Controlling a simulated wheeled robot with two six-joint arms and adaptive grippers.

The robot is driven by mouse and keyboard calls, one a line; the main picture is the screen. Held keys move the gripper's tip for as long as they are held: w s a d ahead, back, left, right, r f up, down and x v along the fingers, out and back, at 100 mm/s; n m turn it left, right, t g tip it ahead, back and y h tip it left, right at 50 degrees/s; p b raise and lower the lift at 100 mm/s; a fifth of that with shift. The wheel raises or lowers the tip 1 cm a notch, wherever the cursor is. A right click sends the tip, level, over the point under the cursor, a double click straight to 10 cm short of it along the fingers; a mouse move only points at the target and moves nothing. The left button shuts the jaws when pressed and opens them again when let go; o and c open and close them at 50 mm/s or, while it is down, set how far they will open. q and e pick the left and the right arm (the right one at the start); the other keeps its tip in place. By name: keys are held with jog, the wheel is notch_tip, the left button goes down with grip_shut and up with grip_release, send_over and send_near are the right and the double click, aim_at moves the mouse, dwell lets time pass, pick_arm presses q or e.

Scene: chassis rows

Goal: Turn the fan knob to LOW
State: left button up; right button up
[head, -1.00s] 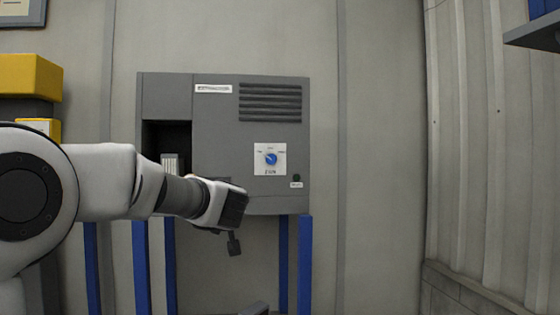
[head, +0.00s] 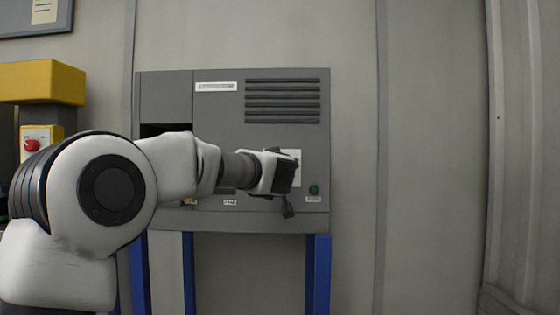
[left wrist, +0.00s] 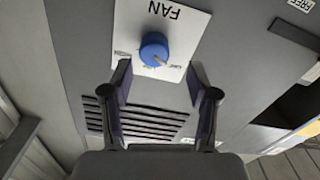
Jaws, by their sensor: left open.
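The fan knob (left wrist: 154,48) is a round blue knob on a white plate (left wrist: 185,28) marked FAN, which appears upside down in the left wrist view. A pale mark on the knob points to the lower right there; the small labels around it are too blurred to read. My left gripper (left wrist: 157,72) is open, its two fingertips apart on either side of the plate's lower part, with the knob between and just beyond them. In the head view my left gripper (head: 286,187) hides the knob and most of the plate (head: 296,156). My right gripper is not in view.
The grey cabinet (head: 220,110) on blue legs carries vent slats (head: 282,101) above the plate and a green button (head: 313,189) at lower right. A yellow box with a red knob (head: 32,145) is at far left. The wall to the right is clear.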

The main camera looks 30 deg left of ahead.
pick_arm(q)
jog(key=w, duration=0.3)
jog(key=shift+w+a+f, duration=0.15)
jog(key=shift+a+f, duration=0.2)
jog(key=shift+f, duration=0.05)
jog(key=shift+s+r, duration=0.15)
jog(key=shift+s, duration=0.3)
jog(key=c, duration=0.4)
jog(key=shift+s+r, duration=0.1)
jog(key=shift+s, duration=0.05)
jog(key=c, duration=0.6)
jog(key=shift+d, duration=0.15)
grip_shut()
